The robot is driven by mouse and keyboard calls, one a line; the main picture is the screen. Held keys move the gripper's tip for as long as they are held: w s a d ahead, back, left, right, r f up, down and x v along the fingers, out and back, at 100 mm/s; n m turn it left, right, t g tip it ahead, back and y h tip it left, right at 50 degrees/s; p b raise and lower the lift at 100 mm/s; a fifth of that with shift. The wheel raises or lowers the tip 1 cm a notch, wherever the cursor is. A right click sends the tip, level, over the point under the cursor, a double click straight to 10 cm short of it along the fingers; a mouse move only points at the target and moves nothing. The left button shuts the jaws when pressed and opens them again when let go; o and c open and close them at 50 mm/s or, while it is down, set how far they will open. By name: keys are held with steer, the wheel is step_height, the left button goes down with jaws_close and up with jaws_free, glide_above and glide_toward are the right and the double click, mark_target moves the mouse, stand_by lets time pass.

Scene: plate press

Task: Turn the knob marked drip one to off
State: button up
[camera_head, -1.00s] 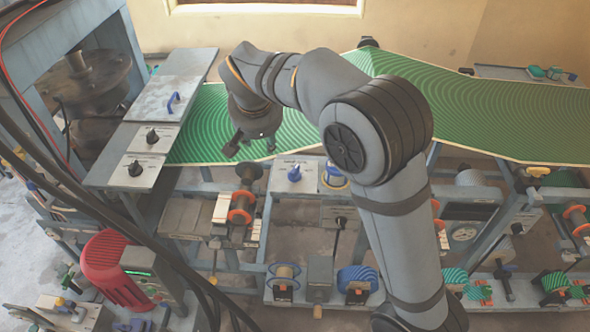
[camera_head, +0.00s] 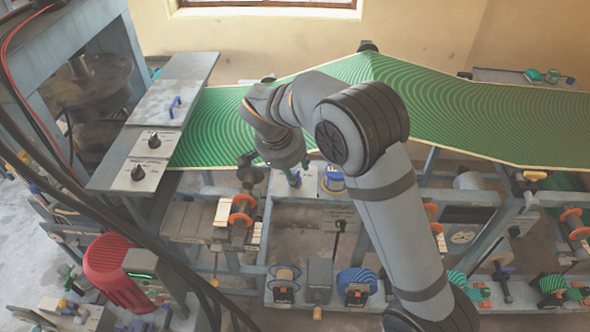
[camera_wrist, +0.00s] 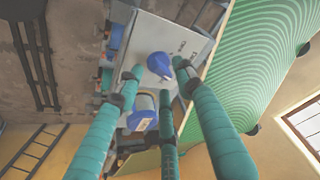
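A blue knob (camera_wrist: 158,66) sits on a pale plate (camera_wrist: 185,40) with small dark lettering that I cannot read for sure. My gripper (camera_wrist: 160,77) has three teal fingers. They are spread apart, with the knob between and just beyond their tips in the wrist view, and gaps show around it. I cannot tell whether any finger touches it. In the head view my gripper (camera_head: 294,178) points down over the pale plate (camera_head: 308,184) and hides most of the knob.
A round blue-and-white spool (camera_wrist: 142,110) stands close beside the plate. The green belt (camera_head: 480,110) runs behind. Two black knobs (camera_head: 154,141) (camera_head: 138,172) and a blue handle (camera_head: 174,106) are on panels at the left. An orange-rimmed reel (camera_head: 242,210) is left of my gripper.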

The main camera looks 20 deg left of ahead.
steer(key=shift+w+d+f, duration=0.1)
steer(key=shift+w+f, duration=0.1)
steer(key=shift+f, duration=0.45)
steer(key=c, duration=0.3)
